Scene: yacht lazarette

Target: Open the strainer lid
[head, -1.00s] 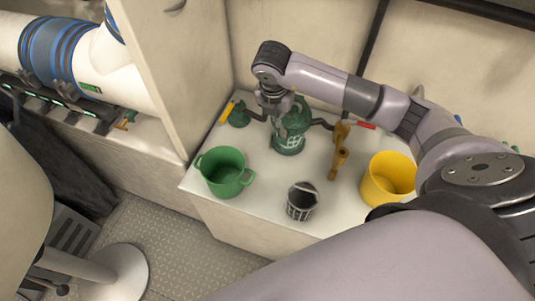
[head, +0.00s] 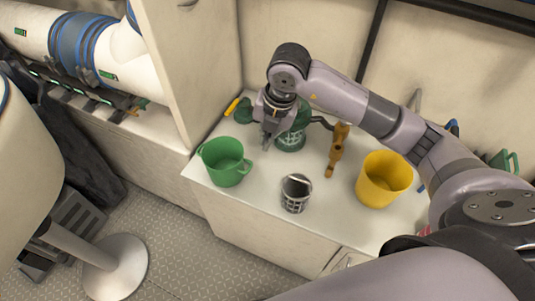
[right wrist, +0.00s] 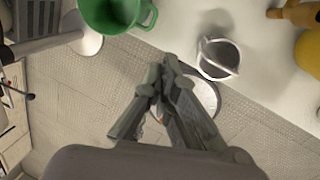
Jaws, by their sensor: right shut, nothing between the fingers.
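The green strainer (head: 291,139) stands at the back of the white counter, with pipes at its sides. My right wrist hides much of its top, so I cannot tell whether its lid is open. My right gripper (head: 266,146) is beside the strainer's front left, pointing down and empty. In the right wrist view its fingers (right wrist: 160,72) are shut together. A round pale disc with a dark rim (right wrist: 207,94) shows behind them; I cannot tell what it is. My left gripper is out of view.
On the counter (head: 250,205) stand a green bucket (head: 225,163), a grey mesh basket (head: 296,194), a brown valve-like fitting (head: 338,150) and a yellow bucket (head: 384,180). A cabinet wall (head: 187,65) rises at left. The counter between green bucket and basket is clear.

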